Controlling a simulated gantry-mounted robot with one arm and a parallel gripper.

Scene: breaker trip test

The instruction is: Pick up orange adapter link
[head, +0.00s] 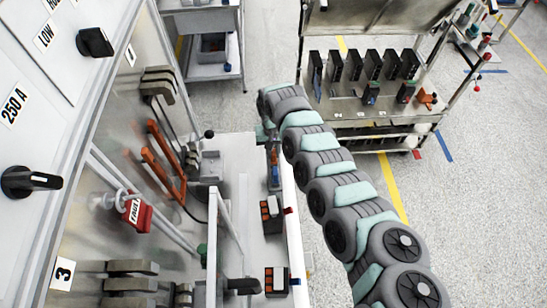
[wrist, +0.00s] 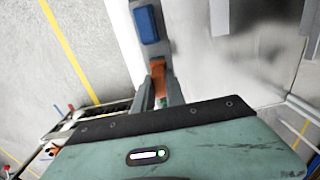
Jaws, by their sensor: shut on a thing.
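In the wrist view, the orange adapter link (wrist: 158,69) shows as a small orange piece between the two grey fingers of my gripper (wrist: 160,88). The fingers are shut on it, and they and the gripper body hide much of it. In the head view, my gripper (head: 272,152) points down over the narrow bench along the cabinet, and only a trace of orange shows there. A blue part (wrist: 146,24) lies just beyond the fingertips. I cannot tell whether the link is clear of the surface.
Black blocks with orange faces (head: 271,212) stand on the bench nearer the camera. The cabinet at left has orange bars (head: 163,160) and a red FAULT tag (head: 135,211). A shelf unit (head: 372,122) with black modules stands at the back right. Open floor lies right.

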